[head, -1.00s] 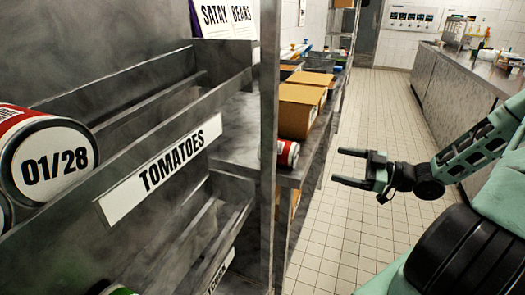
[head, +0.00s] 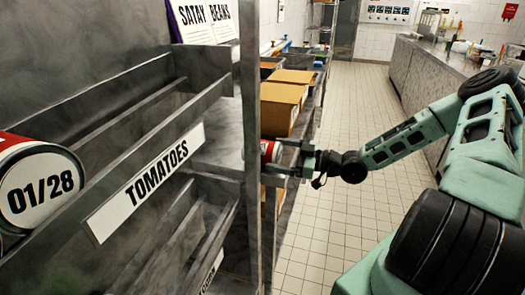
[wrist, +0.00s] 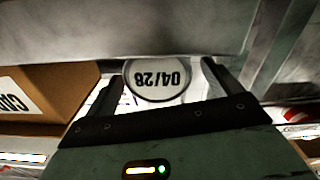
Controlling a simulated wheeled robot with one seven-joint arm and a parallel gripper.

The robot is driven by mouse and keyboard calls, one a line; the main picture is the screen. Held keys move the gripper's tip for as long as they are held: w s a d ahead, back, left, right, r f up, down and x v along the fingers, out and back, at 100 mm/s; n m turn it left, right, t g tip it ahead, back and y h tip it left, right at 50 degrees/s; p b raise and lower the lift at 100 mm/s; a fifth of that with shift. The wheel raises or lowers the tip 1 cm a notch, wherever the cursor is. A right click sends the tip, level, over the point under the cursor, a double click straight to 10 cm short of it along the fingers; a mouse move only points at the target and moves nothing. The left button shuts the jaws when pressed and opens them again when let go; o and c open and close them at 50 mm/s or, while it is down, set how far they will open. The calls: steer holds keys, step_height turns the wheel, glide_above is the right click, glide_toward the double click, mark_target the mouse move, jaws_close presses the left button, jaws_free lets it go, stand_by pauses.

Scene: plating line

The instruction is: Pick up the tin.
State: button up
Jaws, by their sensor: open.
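A red and white tin (head: 267,150) lies on the steel bench beyond the rack's upright, which hides part of it. In the wrist view its round white end (wrist: 156,78) faces me, with 04/28 upside down. My gripper (head: 279,157) is open at the tin. In the wrist view one finger is on each side of the tin's end; I cannot tell whether they touch it. Another red and white tin (head: 40,188), marked 01/28, lies in the rack at the left.
The steel rack (head: 130,110) with a TOMATOES label (head: 145,183) fills the left. Cardboard boxes (head: 281,108) stand on the bench beyond the tin; a box (wrist: 45,90) also shows left in the wrist view. The tiled floor (head: 345,115) is clear.

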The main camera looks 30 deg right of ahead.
mark_target(267, 151)
steer(key=p+x, duration=0.1)
steer(key=x, duration=0.3)
steer(key=shift+w, duration=0.1)
steer(key=c, duration=1.4)
steer(key=shift+r, duration=0.15)
step_height(267, 151, up, 10)
steer(key=shift+f+b, duration=0.1)
steer(key=shift+b, duration=0.25)
